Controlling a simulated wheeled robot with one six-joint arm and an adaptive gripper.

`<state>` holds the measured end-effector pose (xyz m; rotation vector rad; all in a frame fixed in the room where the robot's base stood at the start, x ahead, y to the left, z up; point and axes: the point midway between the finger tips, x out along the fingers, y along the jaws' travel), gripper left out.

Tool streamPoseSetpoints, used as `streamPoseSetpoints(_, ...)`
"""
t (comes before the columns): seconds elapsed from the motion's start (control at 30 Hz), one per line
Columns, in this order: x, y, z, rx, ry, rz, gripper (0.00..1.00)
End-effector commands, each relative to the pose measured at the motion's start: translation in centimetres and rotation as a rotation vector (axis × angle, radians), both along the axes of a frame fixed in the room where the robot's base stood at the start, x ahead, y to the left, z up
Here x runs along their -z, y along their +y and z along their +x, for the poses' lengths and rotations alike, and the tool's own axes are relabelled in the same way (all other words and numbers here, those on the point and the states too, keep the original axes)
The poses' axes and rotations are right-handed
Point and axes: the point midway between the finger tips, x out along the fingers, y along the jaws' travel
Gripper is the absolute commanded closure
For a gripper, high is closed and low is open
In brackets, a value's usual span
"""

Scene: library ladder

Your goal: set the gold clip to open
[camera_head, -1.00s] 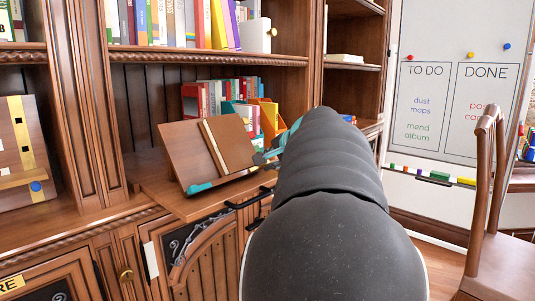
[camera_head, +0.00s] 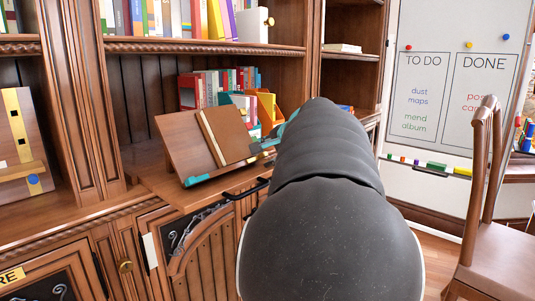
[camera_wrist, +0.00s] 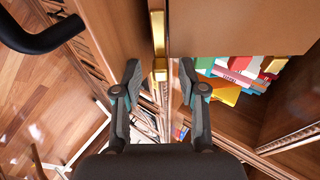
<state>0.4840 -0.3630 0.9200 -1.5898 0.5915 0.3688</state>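The gold clip (camera_wrist: 159,48) shows in the wrist view as a narrow upright gold strip with a small block at its lower end, beside the edge of a brown panel (camera_wrist: 240,25). My gripper (camera_wrist: 160,78) is open, with one finger on each side of the clip's line and a clear gap between them. I cannot tell whether a finger touches anything. In the head view, a tilted wooden stand (camera_head: 180,145) with teal lower edges holds a brown book (camera_head: 225,136). My arm hides most of the gripper there, and the clip cannot be made out.
A black curved handle (camera_wrist: 45,38) is at the upper left of the wrist view. Coloured books (camera_head: 215,88) stand on the shelf behind the wooden stand. A chair (camera_head: 485,190) and a whiteboard (camera_head: 450,75) are at the right. Some floor (camera_head: 440,250) is clear between cabinet and chair.

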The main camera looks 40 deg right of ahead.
Motion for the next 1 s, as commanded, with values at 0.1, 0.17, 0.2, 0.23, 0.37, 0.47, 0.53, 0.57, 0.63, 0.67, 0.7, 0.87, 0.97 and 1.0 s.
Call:
streamPoseSetpoints(0.1,0.0,0.0,0.0,-0.001,0.000,0.000,0.58)
streamPoseSetpoints(0.17,-0.1,0.0,-0.1,-0.001,0.000,-0.001,0.58)
streamPoseSetpoints(0.2,-0.3,0.1,-0.3,-0.001,0.000,-0.001,0.58)
streamPoseSetpoints(0.23,-0.4,0.1,-0.5,0.000,-0.001,-0.001,0.58)
streamPoseSetpoints(0.37,-1.4,0.3,-2.0,0.002,-0.001,-0.003,0.58)
streamPoseSetpoints(0.47,-2.6,0.6,-3.6,0.002,-0.002,-0.003,0.58)
streamPoseSetpoints(0.53,-3.4,0.8,-4.8,0.004,-0.002,-0.003,0.58)
streamPoseSetpoints(0.57,-3.7,0.9,-5.3,0.004,-0.002,-0.003,0.58)
streamPoseSetpoints(0.63,-4.4,1.1,-6.4,0.004,-0.001,-0.003,0.58)
streamPoseSetpoints(0.67,-4.8,1.2,-6.8,0.004,-0.001,-0.003,0.58)
streamPoseSetpoints(0.7,-5.1,1.3,-7.4,0.003,-0.001,-0.002,0.58)
streamPoseSetpoints(0.87,-6.2,1.6,-9.0,0.002,-0.001,-0.001,0.58)
streamPoseSetpoints(0.97,-6.6,1.8,-9.5,0.002,-0.001,-0.001,0.58)
streamPoseSetpoints(1.0,-6.7,1.8,-9.6,0.001,-0.001,-0.001,0.58)
